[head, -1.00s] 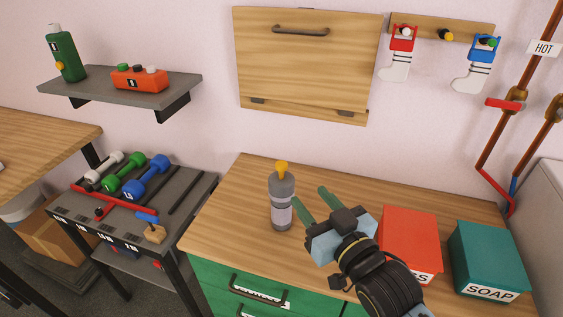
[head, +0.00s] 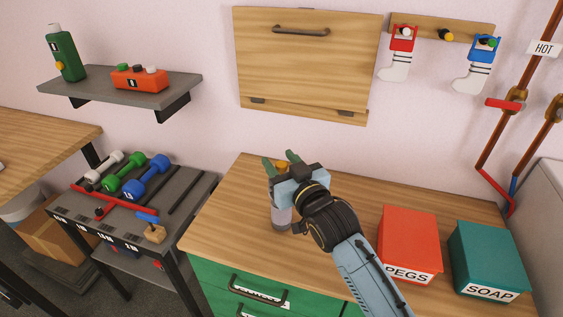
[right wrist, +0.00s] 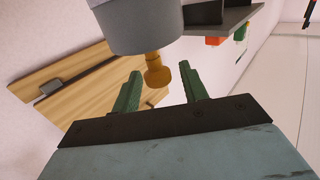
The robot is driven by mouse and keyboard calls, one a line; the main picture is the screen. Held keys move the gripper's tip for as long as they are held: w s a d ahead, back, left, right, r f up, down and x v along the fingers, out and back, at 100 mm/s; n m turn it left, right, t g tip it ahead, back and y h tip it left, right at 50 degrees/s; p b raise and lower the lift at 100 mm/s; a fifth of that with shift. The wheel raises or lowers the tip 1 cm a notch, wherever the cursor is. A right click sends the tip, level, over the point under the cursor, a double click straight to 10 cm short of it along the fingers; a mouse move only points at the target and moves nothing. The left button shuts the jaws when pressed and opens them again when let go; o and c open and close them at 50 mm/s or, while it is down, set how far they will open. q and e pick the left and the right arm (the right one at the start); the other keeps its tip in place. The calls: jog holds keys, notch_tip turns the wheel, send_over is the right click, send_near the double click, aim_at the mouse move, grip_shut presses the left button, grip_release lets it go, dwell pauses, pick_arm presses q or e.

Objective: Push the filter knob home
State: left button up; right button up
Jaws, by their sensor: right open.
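The filter is a grey canister (head: 281,217) standing upright on the wooden counter, with an orange knob (head: 282,164) on its top. My right gripper (head: 278,157) is open at the top of the canister and hides much of its upper part. In the right wrist view the orange knob (right wrist: 157,73) sticks out from the grey canister top (right wrist: 142,30), between the two green fingers (right wrist: 160,77) in the picture. I cannot tell whether a finger touches it. My left gripper is not in view.
A red pegs box (head: 410,240) and a teal soap box (head: 488,258) stand to the right on the counter (head: 240,208). A wooden wall cabinet (head: 307,65) hangs behind. A rack with dumbbells (head: 147,178) is to the left. The counter left of the canister is clear.

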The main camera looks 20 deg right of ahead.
jog(key=shift+c, duration=0.3)
grip_shut()
jog(key=shift+f, duration=1.35)
jog(key=shift+c, duration=0.5)
grip_release()
jog(key=shift+f, duration=0.1)
jog(key=shift+o, duration=0.8)
jog(key=shift+r, duration=0.25)
jog(key=s+d, duration=0.2)
jog(key=s, duration=1.1)
jog(key=shift+d, duration=0.25)
jog(key=shift+s, duration=0.1)
